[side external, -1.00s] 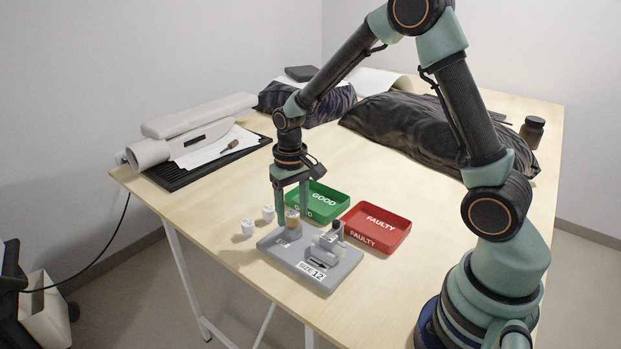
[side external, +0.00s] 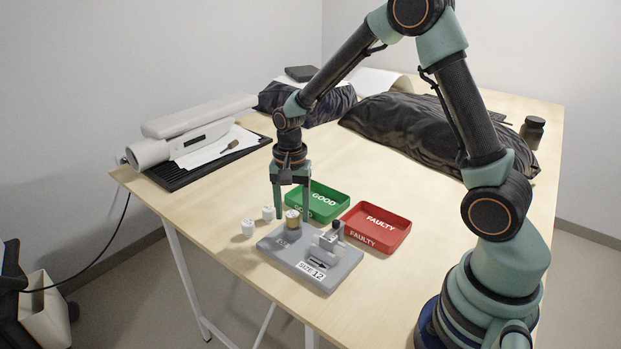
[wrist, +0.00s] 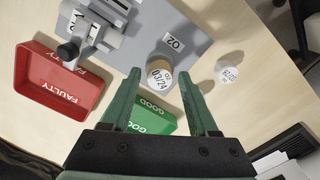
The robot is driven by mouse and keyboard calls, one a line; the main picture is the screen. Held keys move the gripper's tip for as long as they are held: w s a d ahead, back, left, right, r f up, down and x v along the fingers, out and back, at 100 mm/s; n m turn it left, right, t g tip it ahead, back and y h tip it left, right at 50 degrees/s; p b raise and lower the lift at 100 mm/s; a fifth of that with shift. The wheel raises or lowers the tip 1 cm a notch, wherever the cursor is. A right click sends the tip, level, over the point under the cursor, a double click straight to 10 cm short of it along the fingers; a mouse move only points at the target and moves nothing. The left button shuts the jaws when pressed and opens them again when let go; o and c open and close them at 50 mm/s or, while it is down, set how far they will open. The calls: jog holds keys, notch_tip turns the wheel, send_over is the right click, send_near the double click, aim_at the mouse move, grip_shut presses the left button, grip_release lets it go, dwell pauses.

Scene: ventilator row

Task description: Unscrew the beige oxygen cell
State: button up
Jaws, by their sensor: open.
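The beige oxygen cell (side external: 293,219) stands upright on its seat on the grey fixture plate (side external: 322,287). In the wrist view the cell (wrist: 160,77) shows its round top with a printed label, between and just beyond the fingertips. My gripper (side external: 291,216) points down over the cell, its two green fingers apart on either side. In the wrist view my gripper (wrist: 159,75) is open with nothing held; whether a finger touches the cell cannot be told.
A green GOOD tray (side external: 341,207) lies behind the fixture, a red FAULTY tray (side external: 398,243) to its right. Two white cells (side external: 248,228) stand on the table left of the plate. A metal clamp-like device (side external: 332,239) stands on the plate's right part. The table's front edge is close.

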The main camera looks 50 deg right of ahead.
jog(key=m, duration=0.9)
dwell(0.4)
grip_shut()
jog(key=n, duration=0.4)
jog(key=shift+n, duration=1.1)
